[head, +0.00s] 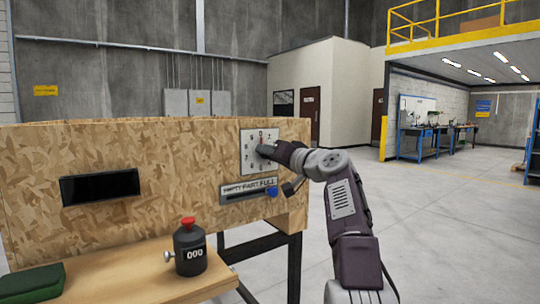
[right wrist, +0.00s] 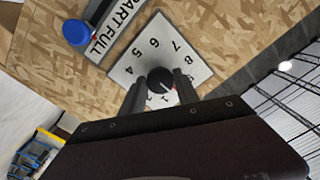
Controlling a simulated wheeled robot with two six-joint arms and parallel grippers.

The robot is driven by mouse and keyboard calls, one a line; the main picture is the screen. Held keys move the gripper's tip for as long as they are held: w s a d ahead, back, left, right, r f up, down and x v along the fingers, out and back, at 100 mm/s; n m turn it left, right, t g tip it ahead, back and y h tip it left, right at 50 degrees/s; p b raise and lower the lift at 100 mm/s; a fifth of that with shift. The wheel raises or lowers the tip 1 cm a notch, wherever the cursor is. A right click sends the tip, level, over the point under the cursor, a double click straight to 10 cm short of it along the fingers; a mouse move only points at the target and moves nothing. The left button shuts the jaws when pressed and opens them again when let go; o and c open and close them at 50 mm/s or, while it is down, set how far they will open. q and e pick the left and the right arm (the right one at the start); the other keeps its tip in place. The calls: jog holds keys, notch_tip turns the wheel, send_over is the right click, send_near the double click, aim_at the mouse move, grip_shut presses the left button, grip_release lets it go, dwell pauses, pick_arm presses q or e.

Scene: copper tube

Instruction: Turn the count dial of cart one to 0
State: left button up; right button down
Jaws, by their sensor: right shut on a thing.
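The count dial has a white plate (head: 247,158) with black digits, on the front of a chipboard cart. A 0 shows at its top in the head view, with a red mark below it. The plate also shows in the right wrist view (right wrist: 146,36), turned over in the picture. The black round knob (right wrist: 160,80) carries a white line; I cannot tell which digit it points to. My right gripper (head: 267,150) is at the plate, and in the right wrist view its fingers (right wrist: 158,90) are shut on the knob from both sides. My left gripper is out of view.
Below the dial is an EMPTY/PART/FULL slider with a blue knob (head: 271,191). A dark slot (head: 100,187) is in the panel at left.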

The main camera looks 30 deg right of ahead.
jog(key=shift+f, duration=0.15)
jog(key=c, duration=0.9)
grip_release()
jog(key=s+b, duration=0.3)
jog(key=s, duration=0.6)
jog(key=shift+d, duration=0.35)
